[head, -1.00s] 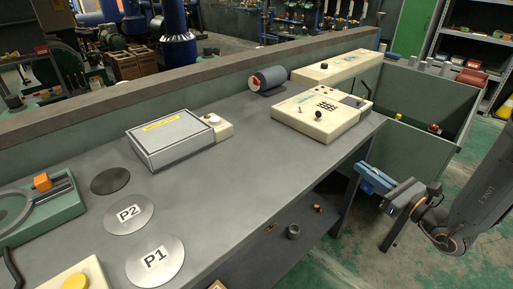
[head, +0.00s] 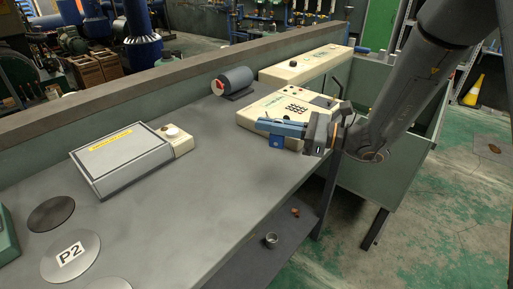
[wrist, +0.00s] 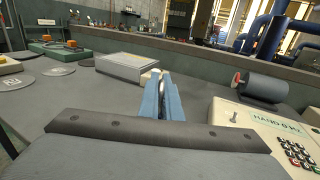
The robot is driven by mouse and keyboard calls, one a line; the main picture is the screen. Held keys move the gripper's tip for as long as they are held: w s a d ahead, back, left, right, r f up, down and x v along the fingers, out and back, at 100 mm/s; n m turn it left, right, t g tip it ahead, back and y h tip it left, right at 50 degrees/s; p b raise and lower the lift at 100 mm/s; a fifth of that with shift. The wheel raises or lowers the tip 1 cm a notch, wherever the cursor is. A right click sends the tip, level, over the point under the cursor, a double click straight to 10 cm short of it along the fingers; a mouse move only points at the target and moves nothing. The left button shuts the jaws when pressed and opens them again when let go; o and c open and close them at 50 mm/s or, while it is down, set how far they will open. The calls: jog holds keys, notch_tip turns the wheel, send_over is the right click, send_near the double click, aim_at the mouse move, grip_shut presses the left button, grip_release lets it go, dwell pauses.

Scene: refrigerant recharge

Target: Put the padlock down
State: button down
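My gripper (head: 262,127) has blue fingers and is above the bench, in front of the cream keypad unit in the head view. In the wrist view the fingers (wrist: 158,82) lie close together, with only a narrow gap between them. A small blue block (head: 276,142) shows under the fingers in the head view. It is nearly the fingers' colour, and I cannot tell whether it is a padlock or part of the gripper. No other thing in view can be clearly made out as a padlock.
The cream keypad unit (head: 262,108) is behind my gripper. A dark cylinder (head: 234,81) stands near the back ledge. A grey box (head: 122,158) with a yellow label and the P2 disc (head: 70,256) are to the left. Bare bench top (head: 190,205) lies between. A green bin (head: 360,150) is at right.

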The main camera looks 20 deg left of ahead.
jog(key=shift+f+p, duration=0.3)
jog(key=shift+f, duration=3.2)
jog(key=shift+f, duration=0.1)
jog(key=c, duration=2)
grip_release()
